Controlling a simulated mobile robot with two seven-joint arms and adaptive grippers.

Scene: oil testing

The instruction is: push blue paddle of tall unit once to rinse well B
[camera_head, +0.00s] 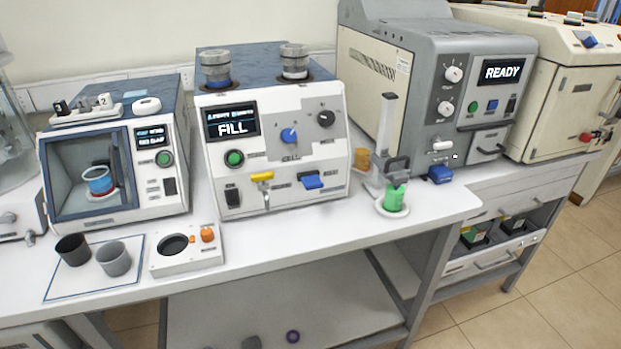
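The unit with the FILL display (232,122) stands in the middle of the bench. Its blue paddle (313,181) sticks out of the lower right of the front panel. A yellow paddle (262,177) is to its left, with a metal spout below it. Two metal-capped wells, left (216,68) and right (294,62), sit on top; I cannot read which is B. A blue knob (289,135) and a black knob (326,118) are higher on the panel. Neither gripper is in view, and nothing touches the blue paddle.
At left is a glass-fronted unit (160,135) with a blue cup inside. A cylinder (386,130) and green container (394,197) stand right of the paddle. The READY unit (415,90) is farther right.

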